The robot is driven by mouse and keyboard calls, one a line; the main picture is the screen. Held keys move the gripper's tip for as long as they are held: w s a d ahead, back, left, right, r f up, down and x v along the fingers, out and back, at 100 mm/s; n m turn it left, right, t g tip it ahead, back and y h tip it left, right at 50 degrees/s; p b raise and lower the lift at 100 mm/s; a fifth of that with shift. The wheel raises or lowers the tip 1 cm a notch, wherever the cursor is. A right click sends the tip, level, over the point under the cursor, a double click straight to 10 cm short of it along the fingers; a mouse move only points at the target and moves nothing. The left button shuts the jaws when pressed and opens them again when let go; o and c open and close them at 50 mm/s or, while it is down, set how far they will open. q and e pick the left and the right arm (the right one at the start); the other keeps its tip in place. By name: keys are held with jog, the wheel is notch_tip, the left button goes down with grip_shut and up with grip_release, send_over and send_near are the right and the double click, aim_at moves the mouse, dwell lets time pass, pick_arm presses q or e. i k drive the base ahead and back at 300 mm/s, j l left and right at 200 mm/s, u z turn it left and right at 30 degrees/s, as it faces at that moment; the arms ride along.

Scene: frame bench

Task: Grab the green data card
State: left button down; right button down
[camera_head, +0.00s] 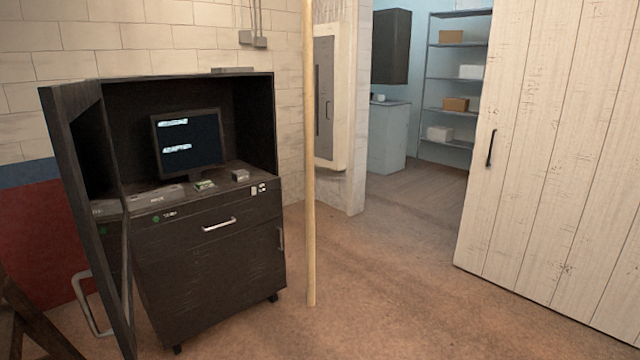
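A small greenish item that looks like the green data card (205,185) lies on the desk surface of a dark cabinet (210,265), in front of a monitor (187,142). It is too small to make out in detail. A small grey block (240,175) sits to its right on the same surface. Neither of my grippers is in view.
The cabinet's door (82,200) stands open at its left side. A thin wooden pole (310,180) rises just right of the cabinet. A white plank door (560,170) stands at the right. The brown floor between pole and plank door is clear.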

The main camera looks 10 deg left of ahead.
aim_at(204, 184)
jog(key=k+j+u, duration=0.1)
jog(key=j+u, duration=0.25)
jog(key=j, duration=0.85)
jog(key=j+u, duration=0.3)
jog(key=j, duration=0.9)
jog(key=l+z, duration=0.15)
jog(key=l, duration=1.4)
jog(key=i+l+z, duration=0.15)
jog(key=i+l, duration=0.25)
jog(key=i+l+z, duration=0.15)
jog(key=i+l, duration=0.2)
jog(key=i, duration=0.2)
jog(key=i+l+z, duration=0.1)
jog(key=i+l, duration=0.2)
jog(key=i, duration=0.2)
